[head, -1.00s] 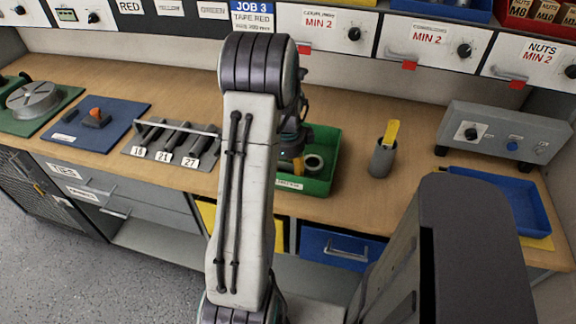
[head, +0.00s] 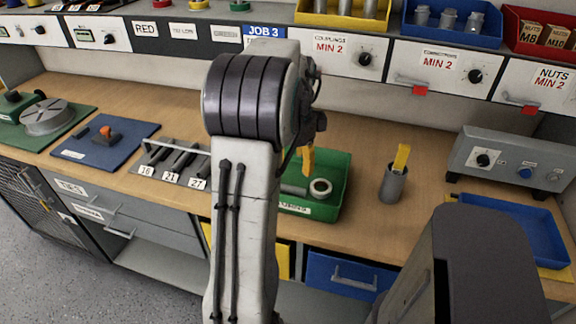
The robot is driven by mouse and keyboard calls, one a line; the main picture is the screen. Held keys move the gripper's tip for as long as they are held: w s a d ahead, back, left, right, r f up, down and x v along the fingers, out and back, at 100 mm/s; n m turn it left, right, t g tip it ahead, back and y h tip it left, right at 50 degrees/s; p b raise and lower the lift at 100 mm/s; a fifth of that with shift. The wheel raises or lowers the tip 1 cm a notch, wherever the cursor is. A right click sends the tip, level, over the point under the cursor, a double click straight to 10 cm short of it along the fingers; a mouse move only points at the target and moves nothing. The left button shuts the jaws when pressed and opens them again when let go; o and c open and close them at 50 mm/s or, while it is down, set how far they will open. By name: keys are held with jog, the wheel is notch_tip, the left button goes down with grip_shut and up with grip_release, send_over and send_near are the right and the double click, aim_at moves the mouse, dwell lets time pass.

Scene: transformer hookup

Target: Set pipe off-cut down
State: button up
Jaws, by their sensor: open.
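A short grey pipe piece (head: 320,187) with its round open end showing lies in the green tray (head: 338,165). Another grey piece (head: 293,189) lies to its left in the tray, partly hidden by my arm; I cannot tell which is the off-cut. My gripper (head: 307,161) is above the tray, mostly hidden behind my arm, with a yellow finger showing. It is open, and nothing shows held in it.
A grey cup (head: 392,185) with a yellow-handled tool stands right of the tray. A rack with slots marked 16, 21 and 27 (head: 170,165) is at the left. A blue tray (head: 520,228) and a grey control box (head: 510,160) are at the right. Drawers and shelf bins hang above the bench.

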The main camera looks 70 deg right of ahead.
jog(key=w+a+r+n+t, duration=0.1)
jog(key=w+a+r+n, duration=0.1)
jog(key=w+a+n, duration=0.65)
jog(key=w+a+r+n, duration=0.3)
jog(key=w+a+n, duration=0.4)
jog(key=w+a, duration=0.25)
jog(key=s+a+f+n+t, duration=0.1)
jog(key=s+a+n, duration=0.1)
jog(key=a+n, duration=0.8)
jog(key=s+a+f+n+t+y, duration=0.1)
jog(key=s+a+n, duration=0.1)
jog(key=a+n, duration=0.8)
jog(key=shift+s+a+f+n, duration=0.25)
jog(key=shift+s+a+n, duration=0.1)
jog(key=shift+a, duration=1.25)
jog(key=shift+w, duration=0.1)
notch_tip(320, 180, up, 4)
jog(key=p, duration=0.3)
jog(key=shift+f, duration=0.25)
